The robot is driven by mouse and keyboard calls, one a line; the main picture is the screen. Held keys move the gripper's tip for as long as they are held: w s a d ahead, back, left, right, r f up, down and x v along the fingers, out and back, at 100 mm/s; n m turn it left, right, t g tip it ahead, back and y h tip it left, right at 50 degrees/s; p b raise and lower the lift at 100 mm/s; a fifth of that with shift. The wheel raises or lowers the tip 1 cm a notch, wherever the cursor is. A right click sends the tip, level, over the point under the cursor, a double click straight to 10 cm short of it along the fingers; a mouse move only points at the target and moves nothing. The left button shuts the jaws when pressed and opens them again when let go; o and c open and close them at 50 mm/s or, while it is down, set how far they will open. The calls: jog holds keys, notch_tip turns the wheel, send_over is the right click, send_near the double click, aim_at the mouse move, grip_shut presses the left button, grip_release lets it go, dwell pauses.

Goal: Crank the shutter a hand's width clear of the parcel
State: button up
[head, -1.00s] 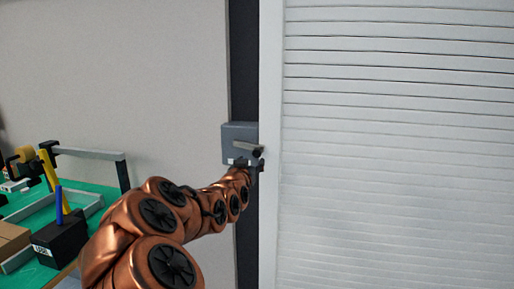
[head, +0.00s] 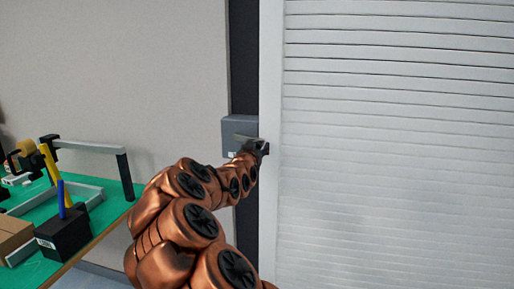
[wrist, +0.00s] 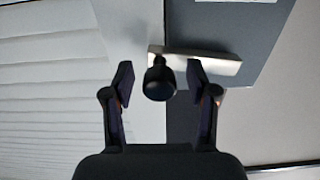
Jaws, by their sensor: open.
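The pale slatted shutter (head: 400,150) fills the right of the head view; its lower edge is out of view. A grey crank box (head: 236,123) sits on the dark strip left of the shutter frame. Its light crank arm (head: 246,137) is partly hidden behind my gripper (head: 262,147). In the wrist view the crank arm (wrist: 210,64) ends in a dark round knob (wrist: 159,88). My gripper's open fingers stand on either side of the knob, with a gap visible on each side. I cannot identify the parcel behind the shutter or elsewhere.
A green-topped bench (head: 110,212) stands at lower left. It holds a brown cardboard box (head: 14,236), a black labelled box (head: 62,235), a grey tray (head: 88,193) and a grey bar frame (head: 95,148). The beige wall (head: 130,70) between bench and crank is bare.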

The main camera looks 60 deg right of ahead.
grip_shut()
dwell(0.5)
